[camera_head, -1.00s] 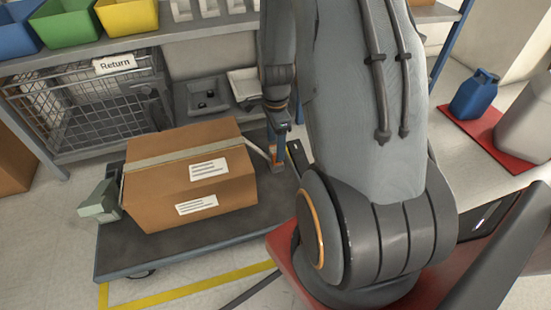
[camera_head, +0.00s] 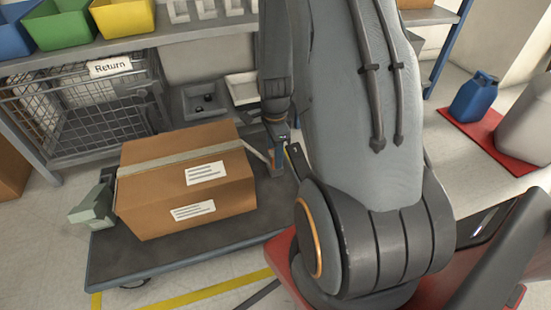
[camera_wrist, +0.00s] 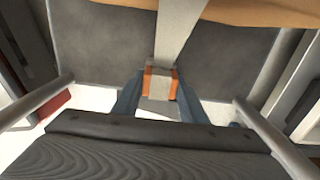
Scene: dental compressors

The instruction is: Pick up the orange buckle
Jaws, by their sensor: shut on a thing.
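The orange buckle (camera_wrist: 161,83) shows in the wrist view at the end of a pale grey strap (camera_wrist: 178,35). My gripper (camera_wrist: 160,97) is shut on it, with a blue finger on each side. The strap runs away from the buckle over the cardboard box (camera_head: 185,180). In the head view my gripper (camera_head: 276,165) is low, just right of the box and above the dark platform cart (camera_head: 170,255). I cannot make out the buckle clearly in that view.
A grey-green block-like thing (camera_head: 92,207) is at the box's left side. Behind the cart stand a wire cage (camera_head: 90,115) marked "Return" and a shelf with blue, green and yellow bins (camera_head: 124,14). A blue jug (camera_head: 474,97) stands on a red mat at right.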

